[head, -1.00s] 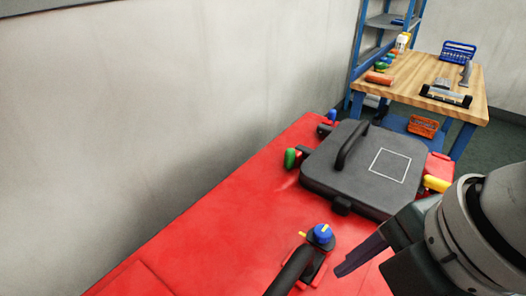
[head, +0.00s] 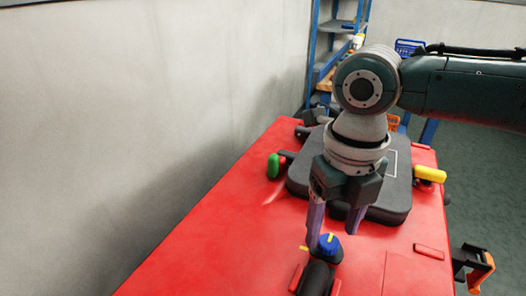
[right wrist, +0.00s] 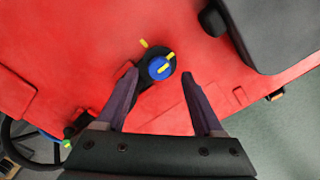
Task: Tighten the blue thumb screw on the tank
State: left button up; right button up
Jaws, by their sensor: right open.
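The blue thumb screw (head: 329,244) has a yellow bar on its top and sits on a black fitting at the near part of the red tank (head: 225,240). A small yellow mark (head: 303,248) is beside it. My right gripper (head: 334,237) points down, open, with its fingers around the screw's place in the picture. In the right wrist view the screw (right wrist: 159,68) shows between the two fingertips (right wrist: 160,77), with a gap on each side. The yellow bar there is not clearly in line with the yellow mark (right wrist: 144,43). I cannot tell the fingertips' exact height. My left gripper is not seen.
A dark lid (head: 385,213) lies behind the gripper on the tank. A green knob (head: 273,165) and a yellow knob (head: 430,174) flank it. An orange-and-black part (head: 480,270) is at the lower right. A pale wall (head: 130,130) is on the left.

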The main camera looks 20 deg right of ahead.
aim_at(328, 244)
jog(key=shift+f, duration=1.05)
jog(key=shift+c, duration=0.3)
grip_shut()
